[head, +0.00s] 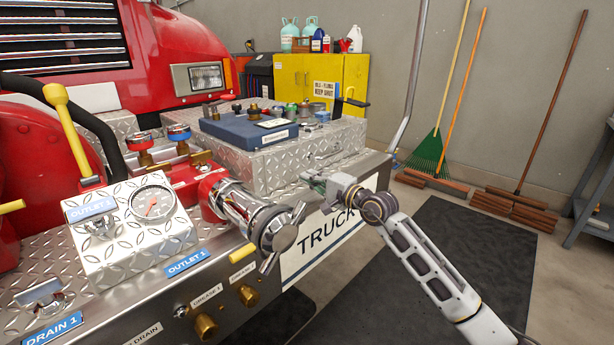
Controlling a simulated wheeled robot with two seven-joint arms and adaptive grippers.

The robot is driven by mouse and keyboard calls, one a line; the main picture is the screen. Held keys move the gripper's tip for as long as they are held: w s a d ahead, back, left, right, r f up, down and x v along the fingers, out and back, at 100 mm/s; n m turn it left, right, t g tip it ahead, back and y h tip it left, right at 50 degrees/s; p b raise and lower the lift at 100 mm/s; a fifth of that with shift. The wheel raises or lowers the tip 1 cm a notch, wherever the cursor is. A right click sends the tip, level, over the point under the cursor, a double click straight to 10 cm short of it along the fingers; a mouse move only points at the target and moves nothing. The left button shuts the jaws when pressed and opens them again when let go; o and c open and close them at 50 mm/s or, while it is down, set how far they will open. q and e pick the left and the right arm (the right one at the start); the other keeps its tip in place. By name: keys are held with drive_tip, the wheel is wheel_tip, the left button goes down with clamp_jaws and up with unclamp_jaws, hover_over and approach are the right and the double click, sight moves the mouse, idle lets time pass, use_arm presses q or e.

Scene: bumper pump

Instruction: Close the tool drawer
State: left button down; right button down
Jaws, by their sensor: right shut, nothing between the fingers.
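A silver diamond-plate box (275,172) sits on the truck's bumper in the middle of the head view. I take it to hold the tool drawer, but I cannot make out a clear drawer edge or how far it stands open. My right gripper (308,177) is shut and empty, low at the front of this box. The gripper hides part of the box's lower front, and I cannot tell whether it touches it. My left gripper is not in view.
A blue case (247,131) and several small fittings lie on the box. A chrome-capped outlet (278,232) and a gauge panel (135,228) stand at the left. A yellow cabinet (318,75) is behind. Brooms lean on the wall. A dark mat (465,265) covers open floor at right.

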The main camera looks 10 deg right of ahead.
drive_tip(key=shift+v, duration=0.85)
drive_tip(key=shift+p+v, duration=0.4)
drive_tip(key=shift+v, duration=0.35)
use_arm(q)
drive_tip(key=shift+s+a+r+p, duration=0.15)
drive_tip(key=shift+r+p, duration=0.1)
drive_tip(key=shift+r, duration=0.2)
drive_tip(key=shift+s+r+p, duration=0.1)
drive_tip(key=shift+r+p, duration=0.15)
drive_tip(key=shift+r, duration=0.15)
use_arm(e)
drive_tip(key=v, duration=0.4)
drive_tip(key=shift+s+d, duration=0.25)
drive_tip(key=shift+s, duration=0.05)
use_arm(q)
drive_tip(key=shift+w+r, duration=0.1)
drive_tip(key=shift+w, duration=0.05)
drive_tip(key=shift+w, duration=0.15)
